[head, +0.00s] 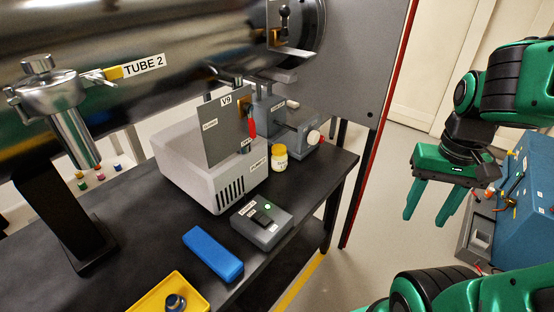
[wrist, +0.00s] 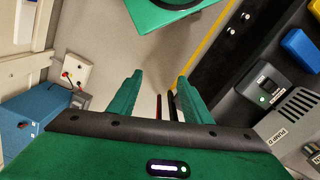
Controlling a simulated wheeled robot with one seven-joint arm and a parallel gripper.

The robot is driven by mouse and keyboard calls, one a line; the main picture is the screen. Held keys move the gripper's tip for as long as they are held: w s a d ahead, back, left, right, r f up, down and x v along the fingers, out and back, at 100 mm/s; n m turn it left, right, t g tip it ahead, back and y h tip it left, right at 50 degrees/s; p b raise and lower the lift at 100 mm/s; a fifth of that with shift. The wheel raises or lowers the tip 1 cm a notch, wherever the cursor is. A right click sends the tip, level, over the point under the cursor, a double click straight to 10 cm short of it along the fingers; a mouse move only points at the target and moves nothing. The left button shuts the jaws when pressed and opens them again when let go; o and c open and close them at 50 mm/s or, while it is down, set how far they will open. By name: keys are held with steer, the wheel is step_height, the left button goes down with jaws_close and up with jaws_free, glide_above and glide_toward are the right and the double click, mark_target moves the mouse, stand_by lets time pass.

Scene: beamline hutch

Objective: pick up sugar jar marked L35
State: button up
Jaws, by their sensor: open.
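A small jar (head: 279,159) with a yellow lid and a pale label stands upright on the black bench in the head view. It is beside the grey box unit, near the bench's back right part. The writing on its label is too small to read, so I cannot confirm L35. My gripper (head: 424,218) is open and empty, its fingers pointing down over the floor, to the right of the bench and well apart from the jar. In the wrist view my gripper (wrist: 159,78) shows both green fingers spread with nothing between them. I cannot make out the jar there.
The black bench (head: 135,220) holds a grey switch box (head: 262,222), a blue case (head: 213,254), a yellow tray (head: 150,300) and a grey box unit (head: 195,178). A large metal tube (head: 150,50) overhangs its back. A blue cabinet (head: 520,215) stands right.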

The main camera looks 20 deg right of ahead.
steer(key=shift+o, duration=1)
steer(key=shift+s+d+r, duration=0.1)
steer(key=shift+s+r, duration=0.05)
steer(key=shift+s, duration=0.05)
steer(key=w+f+n+t+h, duration=0.1)
steer(key=w+f+n+t, duration=0.15)
steer(key=w, duration=0.75)
steer(key=n+t+y, duration=0.2)
steer(key=n+t, duration=0.3)
steer(key=t, duration=0.6)
glide_toward(283, 163)
steer(key=shift+w+d+f+g, duration=0.15)
steer(key=shift+w+d+f, duration=0.1)
steer(key=shift+w, duration=0.25)
steer(key=shift+w+d+f+g, duration=0.1)
steer(key=shift+w+f, duration=0.2)
steer(key=shift+w, duration=0.2)
steer(key=shift+w+a+f, duration=0.15)
steer(key=shift+a, duration=0.3)
steer(key=x, duration=0.5)
steer(key=shift+w, duration=0.3)
steer(key=shift+w+a+f, duration=0.15)
steer(key=shift+w+f, duration=0.05)
steer(key=shift+w, duration=0.65)
steer(key=shift+w+a+f, duration=0.15)
steer(key=shift+w, duration=0.7)
steer(key=shift+w+a+f, duration=0.1)
steer(key=shift+w+f, duration=0.1)
steer(key=shift+w, duration=0.7)
